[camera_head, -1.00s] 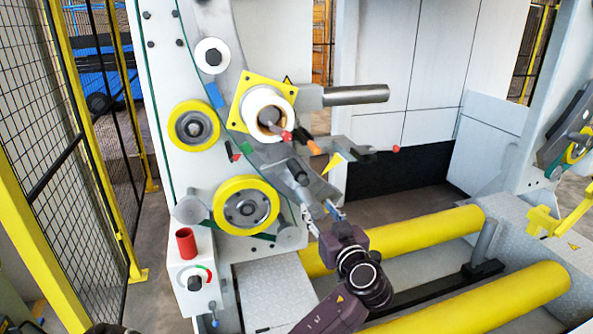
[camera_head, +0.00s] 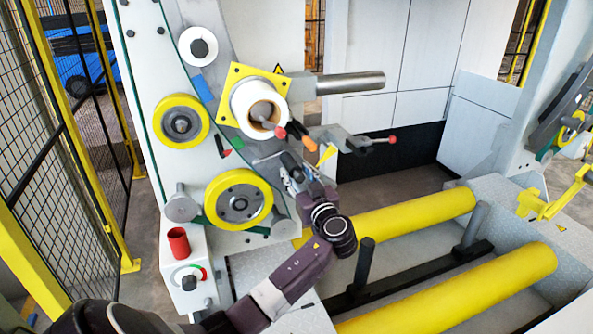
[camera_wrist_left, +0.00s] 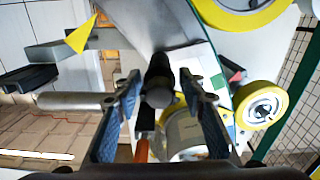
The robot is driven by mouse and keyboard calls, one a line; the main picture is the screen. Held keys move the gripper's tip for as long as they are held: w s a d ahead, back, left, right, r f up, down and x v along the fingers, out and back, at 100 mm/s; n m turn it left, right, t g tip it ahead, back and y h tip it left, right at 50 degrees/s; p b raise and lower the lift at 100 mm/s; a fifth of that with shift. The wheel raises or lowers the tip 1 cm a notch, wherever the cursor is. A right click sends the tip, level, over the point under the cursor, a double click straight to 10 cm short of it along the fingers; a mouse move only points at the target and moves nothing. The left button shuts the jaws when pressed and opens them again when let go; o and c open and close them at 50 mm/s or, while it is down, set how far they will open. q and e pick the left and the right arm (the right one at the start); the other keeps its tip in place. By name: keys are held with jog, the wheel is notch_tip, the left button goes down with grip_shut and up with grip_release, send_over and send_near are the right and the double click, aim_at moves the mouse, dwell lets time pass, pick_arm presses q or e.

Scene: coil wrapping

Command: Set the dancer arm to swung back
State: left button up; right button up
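My left gripper (camera_head: 288,178) is at the machine's panel, up at a short black cylindrical handle (camera_head: 291,161). I take this handle to be part of the dancer arm, whose grey body is largely hidden behind the gripper. In the left wrist view the black handle (camera_wrist_left: 159,80) stands between the two blue-grey fingers (camera_wrist_left: 163,100), seen end-on. The fingers are apart, with a visible gap on each side of the handle, so the gripper is open around or just in front of it; the depth is unclear. My right gripper is not in view.
A white roll (camera_head: 258,102) on a yellow plate, a red knob (camera_head: 281,133) and an orange handle (camera_head: 326,154) sit close to the gripper. Yellow wheels (camera_head: 238,199) are left of it. Yellow rollers (camera_head: 410,214) lie below right. A fence (camera_head: 75,160) stands left.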

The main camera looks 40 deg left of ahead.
pick_arm(q)
jog(key=shift+d+r, duration=0.1)
jog(key=c, duration=1)
grip_shut()
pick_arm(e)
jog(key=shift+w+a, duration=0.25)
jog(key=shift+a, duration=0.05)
pick_arm(q)
jog(key=shift+f, duration=0.2)
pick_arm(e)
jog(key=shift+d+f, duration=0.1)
